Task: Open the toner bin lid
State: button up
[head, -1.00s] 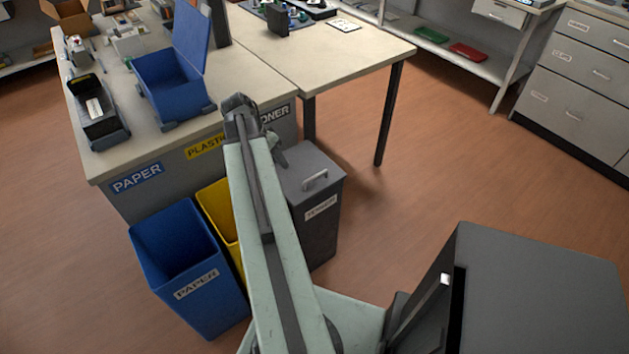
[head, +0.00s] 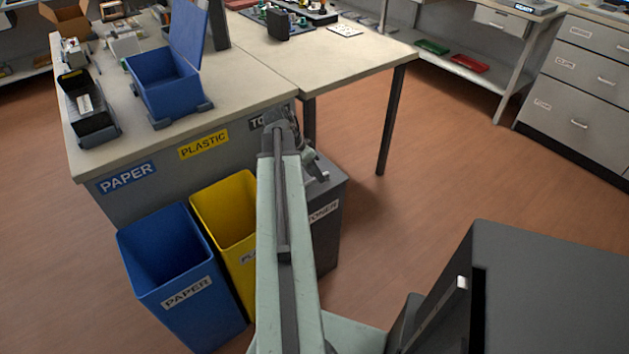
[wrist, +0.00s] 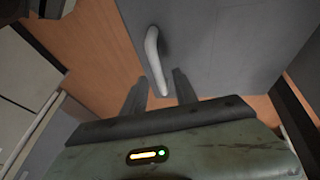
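The toner bin (head: 327,240) is a dark grey box with a toner label, partly hidden behind my arm in the head view. Its flat grey lid (wrist: 225,45) looks shut. The lid's light grey bar handle (wrist: 154,62) stands up from it in the wrist view, and its end also shows in the head view (head: 323,177). My gripper (wrist: 160,85) has two dark fingers spread apart, with the near end of the handle just ahead of the gap between them. I cannot tell whether they touch it. In the head view the fingers are mostly hidden by my arm.
A yellow plastic bin (head: 226,208) and a blue paper bin (head: 170,255) stand open to the left of the toner bin. The table (head: 345,62) stands behind, with a blue open box (head: 168,85) on it.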

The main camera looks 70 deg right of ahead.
jog(key=shift+r, duration=0.1)
grip_shut()
dwell(1.3)
